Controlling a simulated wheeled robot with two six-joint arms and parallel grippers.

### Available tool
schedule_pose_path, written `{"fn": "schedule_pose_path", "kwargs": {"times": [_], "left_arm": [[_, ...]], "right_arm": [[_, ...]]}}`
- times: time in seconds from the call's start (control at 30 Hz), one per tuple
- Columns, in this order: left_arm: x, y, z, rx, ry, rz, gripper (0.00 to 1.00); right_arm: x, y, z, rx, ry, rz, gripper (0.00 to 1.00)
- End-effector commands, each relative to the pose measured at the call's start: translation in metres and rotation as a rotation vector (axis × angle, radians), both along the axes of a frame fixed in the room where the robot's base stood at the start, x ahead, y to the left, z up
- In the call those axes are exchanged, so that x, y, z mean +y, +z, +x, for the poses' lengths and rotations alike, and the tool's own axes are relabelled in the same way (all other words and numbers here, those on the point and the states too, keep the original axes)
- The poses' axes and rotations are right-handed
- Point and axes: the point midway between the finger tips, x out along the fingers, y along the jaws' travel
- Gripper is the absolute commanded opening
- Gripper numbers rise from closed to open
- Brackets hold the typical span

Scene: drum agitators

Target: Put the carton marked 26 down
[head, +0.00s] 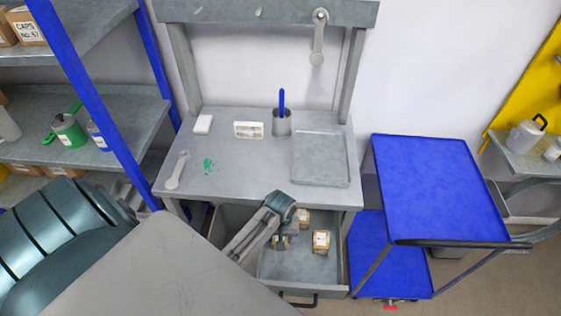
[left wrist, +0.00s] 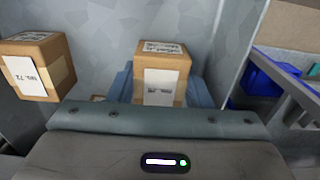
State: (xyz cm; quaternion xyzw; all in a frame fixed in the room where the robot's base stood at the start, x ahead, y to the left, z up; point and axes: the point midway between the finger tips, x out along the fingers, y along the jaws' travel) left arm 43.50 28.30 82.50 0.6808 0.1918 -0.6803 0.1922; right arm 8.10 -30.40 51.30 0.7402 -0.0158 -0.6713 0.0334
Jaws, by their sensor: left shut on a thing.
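My left gripper (head: 280,243) reaches down into the open grey drawer (head: 300,272) under the workbench. In the left wrist view, its blue-grey fingers are shut on a brown carton (left wrist: 160,86) with a white label. The label's number is too small to read. In the head view this carton is mostly hidden by the gripper. I cannot tell whether it touches the drawer floor. A second carton (head: 321,241) stands in the drawer to the right; a third (head: 303,217) is behind. Another labelled carton (left wrist: 38,66) shows at left in the left wrist view. My right gripper is out of view.
A blue cart (head: 435,185) stands at right. The drawer's front right floor is clear.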

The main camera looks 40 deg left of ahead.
Motion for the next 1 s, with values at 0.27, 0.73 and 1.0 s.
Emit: {"fn": "schedule_pose_path", "kwargs": {"times": [0.27, 0.73, 1.0], "left_arm": [[0.0, -0.002, 0.0, -0.001, 0.0, 0.0, 0.19], [0.0, 0.0, 0.001, -0.001, 0.0, 0.0, 0.67], [0.0, 0.039, 0.002, -0.008, 0.0, -0.001, 0.67]], "right_arm": [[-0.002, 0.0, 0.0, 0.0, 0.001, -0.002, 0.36], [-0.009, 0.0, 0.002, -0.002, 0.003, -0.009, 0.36], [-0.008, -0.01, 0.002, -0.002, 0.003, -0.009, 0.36]]}}
